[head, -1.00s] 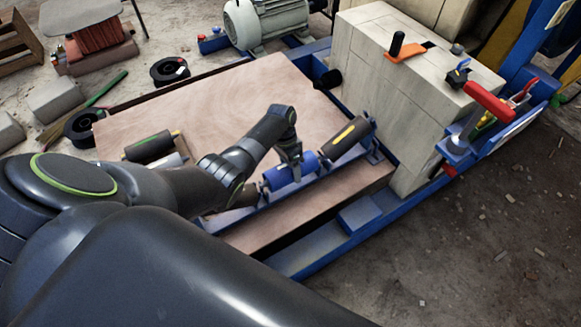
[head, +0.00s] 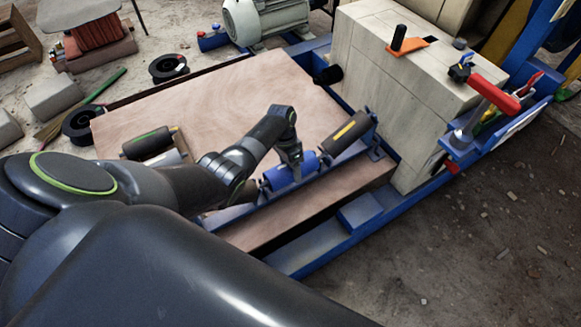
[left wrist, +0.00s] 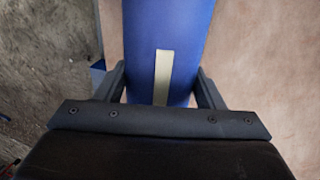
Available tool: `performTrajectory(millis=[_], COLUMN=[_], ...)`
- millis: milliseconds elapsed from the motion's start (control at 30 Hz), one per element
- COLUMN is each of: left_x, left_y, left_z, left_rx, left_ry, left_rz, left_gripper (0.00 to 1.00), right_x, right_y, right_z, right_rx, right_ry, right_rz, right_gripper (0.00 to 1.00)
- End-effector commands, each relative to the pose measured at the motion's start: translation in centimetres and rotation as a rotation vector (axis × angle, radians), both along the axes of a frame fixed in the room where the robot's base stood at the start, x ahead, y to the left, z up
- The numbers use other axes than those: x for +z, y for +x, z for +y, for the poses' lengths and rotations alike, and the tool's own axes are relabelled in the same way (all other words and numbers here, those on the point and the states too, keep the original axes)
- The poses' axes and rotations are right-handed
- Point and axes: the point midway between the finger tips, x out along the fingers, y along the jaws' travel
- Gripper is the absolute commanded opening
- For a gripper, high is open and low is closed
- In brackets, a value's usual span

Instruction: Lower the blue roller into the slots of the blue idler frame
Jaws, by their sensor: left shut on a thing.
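The blue roller (head: 277,178) with a pale stripe is in my left gripper (head: 294,163), at the middle of the blue idler frame (head: 322,178). In the left wrist view, the two fingers (left wrist: 162,88) close on either side of the roller (left wrist: 185,40), with the stripe between them. The roller lies roughly in line with the frame and close above or in it. I cannot tell whether its shaft ends sit in the slots, because the gripper and arm hide them. My right gripper is not in view.
A dark roller with a yellow stripe (head: 346,134) sits at the frame's right end. A dark roller with a green stripe (head: 148,143) and a grey one lie on the wooden board (head: 210,100) at left. A large pale block (head: 390,95) stands at the back right.

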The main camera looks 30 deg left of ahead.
Motion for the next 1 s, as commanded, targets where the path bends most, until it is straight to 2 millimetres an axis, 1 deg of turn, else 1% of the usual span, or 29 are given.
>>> performTrajectory(millis=[600,633,800,1000], left_x=[-1.3,-1.2,-1.2,-1.3], left_y=[0.1,0.2,0.1,0.0], left_z=[0.0,0.0,0.0,0.0], left_rx=[0.000,0.000,-0.001,0.000], left_ry=[0.000,0.000,-0.001,0.000], left_rz=[-0.002,-0.002,-0.001,0.000], left_gripper=[0.10,0.65,0.87,0.88], right_x=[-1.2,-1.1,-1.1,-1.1], right_y=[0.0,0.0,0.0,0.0], right_z=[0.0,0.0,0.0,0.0], right_rx=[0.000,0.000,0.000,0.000], right_ry=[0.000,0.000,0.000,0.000], right_rz=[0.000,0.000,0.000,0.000], right_gripper=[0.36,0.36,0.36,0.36])
